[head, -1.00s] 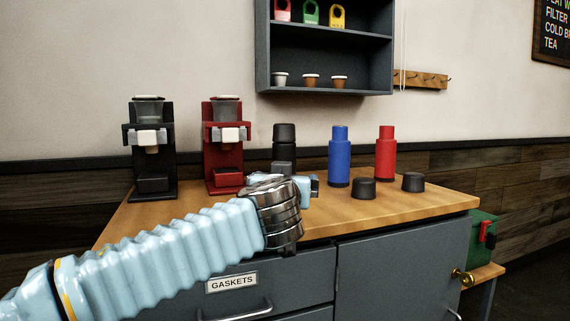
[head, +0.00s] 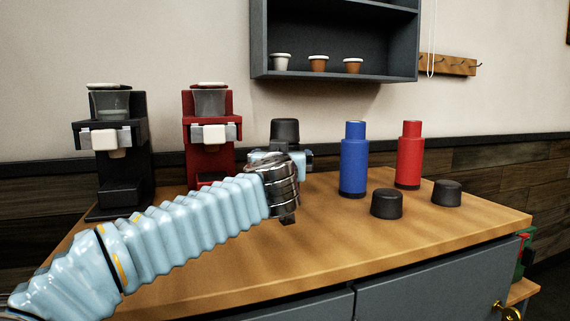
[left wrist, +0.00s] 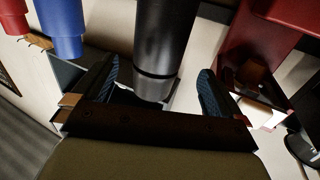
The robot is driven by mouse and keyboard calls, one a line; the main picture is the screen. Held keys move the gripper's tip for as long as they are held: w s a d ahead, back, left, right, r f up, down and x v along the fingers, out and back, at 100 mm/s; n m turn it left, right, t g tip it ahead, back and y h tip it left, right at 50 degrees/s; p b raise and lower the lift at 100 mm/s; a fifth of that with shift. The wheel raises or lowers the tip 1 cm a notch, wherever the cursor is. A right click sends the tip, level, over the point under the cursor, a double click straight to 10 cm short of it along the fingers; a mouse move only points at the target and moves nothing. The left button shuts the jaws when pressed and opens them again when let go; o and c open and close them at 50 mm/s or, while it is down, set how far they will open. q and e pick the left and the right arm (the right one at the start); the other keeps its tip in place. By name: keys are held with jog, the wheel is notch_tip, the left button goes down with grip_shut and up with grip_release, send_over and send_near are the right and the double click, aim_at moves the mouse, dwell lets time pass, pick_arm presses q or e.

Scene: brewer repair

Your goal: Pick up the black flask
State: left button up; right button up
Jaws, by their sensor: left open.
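The black flask (head: 285,131) stands on the wooden counter, to the right of the red brewer. In the head view my left gripper (head: 281,160) is in front of it and hides all but its top. In the left wrist view the flask (left wrist: 165,45) is between the two blue-padded fingers (left wrist: 155,92), with visible space at each side. The left gripper is open. I cannot tell whether any finger touches the flask. My right gripper is not in view.
A black brewer (head: 118,150) and a red brewer (head: 207,130) stand to the left. A blue flask (head: 354,160) and a red flask (head: 409,155) stand to the right, near two loose black caps (head: 387,204) (head: 447,193). A shelf (head: 335,77) hangs above. The counter's front (head: 330,240) is clear.

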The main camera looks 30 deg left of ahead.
pick_arm(q)
jog(key=p+x, duration=0.3)
jog(key=x, duration=0.4)
jog(key=shift+w+f, duration=0.2)
jog(key=shift+w, duration=0.15)
jog(key=c, duration=1.4)
